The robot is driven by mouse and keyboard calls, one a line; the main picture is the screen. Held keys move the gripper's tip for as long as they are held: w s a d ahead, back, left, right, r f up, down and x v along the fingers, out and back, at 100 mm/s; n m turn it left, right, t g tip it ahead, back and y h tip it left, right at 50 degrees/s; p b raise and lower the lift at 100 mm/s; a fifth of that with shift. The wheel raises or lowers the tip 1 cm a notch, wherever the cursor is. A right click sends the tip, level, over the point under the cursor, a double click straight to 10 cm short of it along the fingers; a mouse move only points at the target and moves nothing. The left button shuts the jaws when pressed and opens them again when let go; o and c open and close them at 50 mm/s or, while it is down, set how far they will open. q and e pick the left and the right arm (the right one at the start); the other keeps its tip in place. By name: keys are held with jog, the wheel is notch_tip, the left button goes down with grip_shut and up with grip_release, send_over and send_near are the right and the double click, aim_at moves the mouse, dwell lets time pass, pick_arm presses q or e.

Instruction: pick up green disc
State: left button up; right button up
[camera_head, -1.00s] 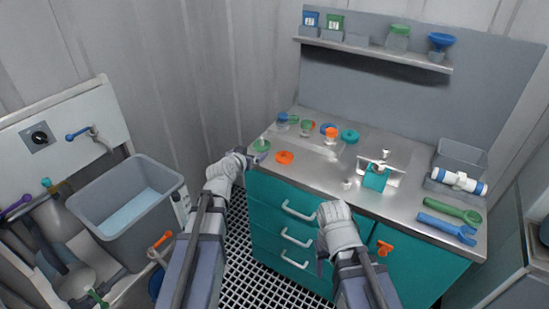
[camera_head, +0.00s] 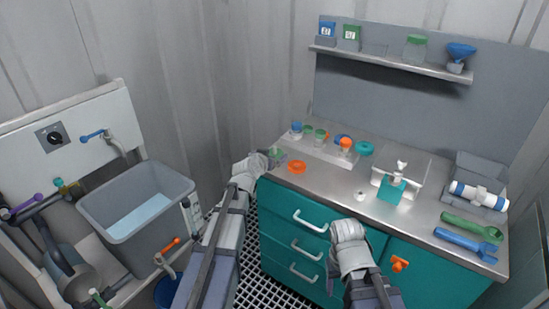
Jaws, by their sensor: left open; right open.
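A small green disc (camera_head: 276,152) is at the left front corner of the steel worktop. My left gripper (camera_head: 269,160) reaches in from the left and is right beside the disc, open. Its fingers are small and partly merge with the disc, so I cannot tell whether they touch it or surround it. My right gripper (camera_head: 333,283) is open and empty, low in front of the teal drawers, mostly hidden behind its own wrist.
Several small vessels with coloured tops stand behind, with a teal ring (camera_head: 364,148). A teal clamp device (camera_head: 391,190) and green (camera_head: 471,226) and blue (camera_head: 466,244) wrenches are further right. A grey basin (camera_head: 137,207) is left.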

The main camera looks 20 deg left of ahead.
pick_arm(q)
jog(key=shift+w+f, duration=0.2)
jog(key=shift+w, duration=0.15)
jog(key=shift+s+r, duration=0.1)
jog(key=c, duration=1.3)
jog(key=shift+o, duration=0.2)
notch_tip(320, 180, up, 10)
jog(key=p, duration=1)
